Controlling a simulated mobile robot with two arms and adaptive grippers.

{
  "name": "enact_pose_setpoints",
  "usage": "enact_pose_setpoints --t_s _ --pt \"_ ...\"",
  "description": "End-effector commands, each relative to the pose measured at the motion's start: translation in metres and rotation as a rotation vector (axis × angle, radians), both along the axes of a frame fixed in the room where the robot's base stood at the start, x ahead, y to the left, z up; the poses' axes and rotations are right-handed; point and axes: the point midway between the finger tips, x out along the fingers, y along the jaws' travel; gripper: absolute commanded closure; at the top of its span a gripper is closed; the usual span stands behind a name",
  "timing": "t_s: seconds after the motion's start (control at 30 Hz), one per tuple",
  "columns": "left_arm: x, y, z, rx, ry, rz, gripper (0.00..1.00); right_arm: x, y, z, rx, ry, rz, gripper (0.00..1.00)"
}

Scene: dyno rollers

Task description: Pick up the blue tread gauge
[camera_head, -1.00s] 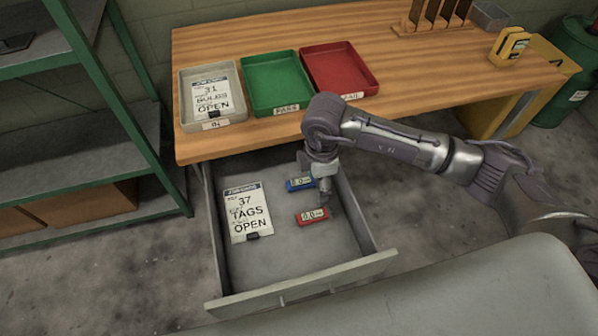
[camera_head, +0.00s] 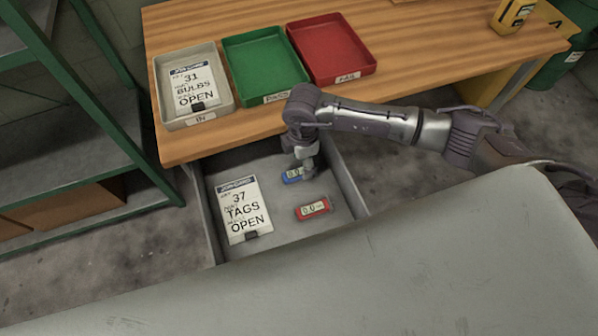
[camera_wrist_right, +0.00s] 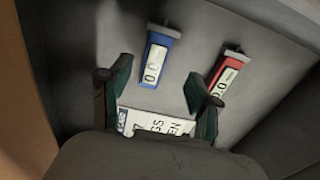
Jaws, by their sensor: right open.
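The blue tread gauge (camera_head: 291,176) lies in the open drawer, partly hidden behind my right gripper in the head view. In the right wrist view the blue gauge (camera_wrist_right: 156,60) lies flat, beyond and between the two fingertips. My right gripper (camera_head: 307,170) is over the drawer at the blue gauge. In the wrist view my right gripper (camera_wrist_right: 158,88) is open with nothing between its fingers. A red gauge (camera_head: 313,208) lies nearer in the drawer; it also shows in the wrist view (camera_wrist_right: 226,75), right of the blue one. My left gripper is not in view.
A tags card (camera_head: 244,212) lies in the drawer's left part. The drawer (camera_head: 275,238) sits under the wooden bench (camera_head: 270,128). On the bench are a grey tray (camera_head: 226,112), a green tray (camera_head: 292,92) and a red tray (camera_head: 365,66). Green shelving (camera_head: 128,100) stands left.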

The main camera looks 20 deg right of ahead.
Motion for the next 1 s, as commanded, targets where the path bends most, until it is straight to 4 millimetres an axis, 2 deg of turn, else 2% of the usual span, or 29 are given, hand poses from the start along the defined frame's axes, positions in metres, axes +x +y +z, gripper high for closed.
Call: enact_pose_setpoints --t_s 0.17,0.4,0.5,0.73,1.0 --pt "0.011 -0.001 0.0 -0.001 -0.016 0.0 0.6 0.001 0.002 -0.014 -0.002 0.001 0.0 0.38" --pt "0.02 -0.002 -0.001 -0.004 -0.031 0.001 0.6 0.005 0.007 -0.048 -0.001 0.0 -0.001 0.38" --pt "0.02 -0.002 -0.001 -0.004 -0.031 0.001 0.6 0.005 0.007 -0.055 -0.001 -0.001 0.0 0.38" --pt "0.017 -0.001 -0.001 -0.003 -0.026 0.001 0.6 0.005 0.007 -0.055 0.0 -0.001 0.0 0.38" --pt "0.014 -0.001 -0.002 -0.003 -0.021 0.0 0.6 0.005 0.007 -0.055 0.0 -0.001 0.0 0.82"
